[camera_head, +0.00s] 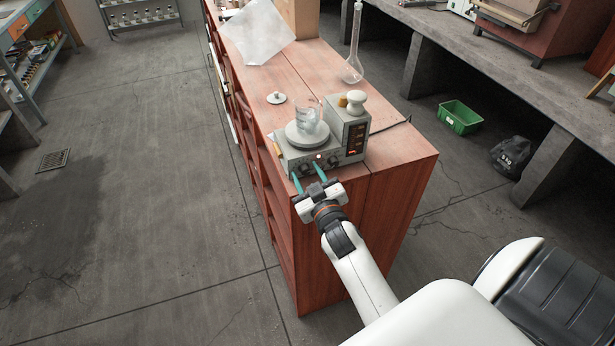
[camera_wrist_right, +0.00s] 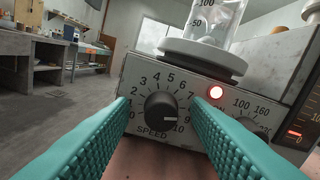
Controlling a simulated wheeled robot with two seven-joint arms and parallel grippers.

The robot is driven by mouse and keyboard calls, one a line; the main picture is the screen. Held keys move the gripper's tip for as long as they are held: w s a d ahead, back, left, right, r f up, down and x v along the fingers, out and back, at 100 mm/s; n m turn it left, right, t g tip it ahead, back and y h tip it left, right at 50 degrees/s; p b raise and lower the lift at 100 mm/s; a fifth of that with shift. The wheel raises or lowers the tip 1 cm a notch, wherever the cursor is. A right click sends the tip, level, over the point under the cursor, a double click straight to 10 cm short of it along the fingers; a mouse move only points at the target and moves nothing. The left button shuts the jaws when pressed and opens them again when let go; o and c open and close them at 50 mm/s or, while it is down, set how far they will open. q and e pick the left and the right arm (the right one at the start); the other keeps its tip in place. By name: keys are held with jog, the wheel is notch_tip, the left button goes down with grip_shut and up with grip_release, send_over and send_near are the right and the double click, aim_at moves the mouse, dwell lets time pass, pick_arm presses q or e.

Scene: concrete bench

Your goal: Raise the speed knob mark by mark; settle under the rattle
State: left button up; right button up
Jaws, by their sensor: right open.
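The grey stirrer unit (camera_head: 297,158) stands at the near end of the red-brown cabinet top. Its black speed knob (camera_wrist_right: 160,112) faces me in the right wrist view, with numbers around it; a pale mark shows low on it, too small to read surely. A glass beaker (camera_head: 309,116) stands on the round white plate (camera_head: 305,135). My right gripper (camera_head: 307,173) is open, its teal fingers to either side of the knob, with gaps showing. Contact cannot be told. My left gripper is out of view.
A second knob (camera_wrist_right: 249,126) sits right of the speed knob, partly behind the finger. A display (camera_wrist_right: 295,133) glows orange-red. Behind stand a long-necked flask (camera_head: 353,68), a small white-lidded item (camera_head: 276,98) and a pale sheet (camera_head: 257,32). A cable runs off right.

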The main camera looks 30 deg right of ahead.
jog(key=n+b, duration=0.1)
jog(key=n, duration=0.1)
jog(key=shift+f+n, duration=0.15)
jog(key=shift+n, duration=1.15)
jog(key=b+v, duration=0.2)
jog(key=v, duration=1)
jog(key=s+a+f+g+y+p, duration=0.1)
jog(key=s+a+f+g, duration=0.1)
jog(key=f, duration=1.1)
jog(key=s+a+f+m+g+y+p, duration=0.1)
jog(key=a+f+g, duration=0.3)
jog(key=f, duration=0.8)
jog(key=shift+s+f+g+y+p, duration=0.3)
jog(key=shift+s+f+y+p, duration=0.15)
jog(key=shift+y+p, duration=0.3)
